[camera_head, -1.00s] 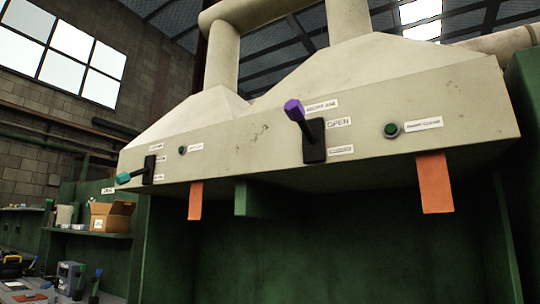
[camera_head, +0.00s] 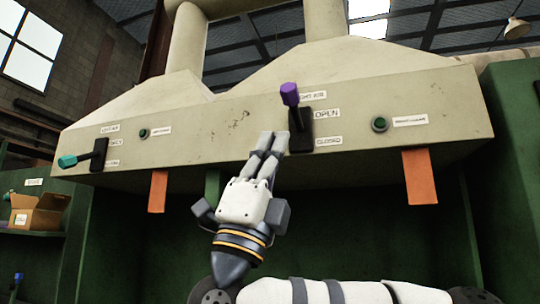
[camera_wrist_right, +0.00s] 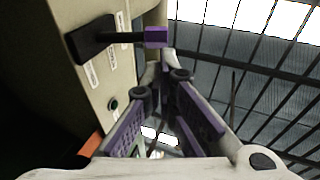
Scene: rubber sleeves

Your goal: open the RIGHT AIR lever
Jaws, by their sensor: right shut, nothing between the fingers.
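The RIGHT AIR lever has a purple tip (camera_head: 289,94) on a black handle and a black base plate (camera_head: 301,132) on the beige hood front. Its handle sticks out and upward, with the tip near the RIGHT AIR label and above the OPEN label (camera_head: 324,113). The CLOSED label (camera_head: 328,141) is lower. My right gripper (camera_head: 273,138) is shut and empty, pointing up, just left of and below the base plate in the head view. In the wrist view the purple tip (camera_wrist_right: 155,37) shows beyond the fingers (camera_wrist_right: 161,85); contact is not clear. My left gripper is out of view.
A teal-tipped lever (camera_head: 82,158) is at the hood's left. A green button (camera_head: 380,124) is right of the RIGHT AIR lever. Orange flaps (camera_head: 419,177) hang below the hood edge. A cardboard box (camera_head: 40,211) sits on the left shelf.

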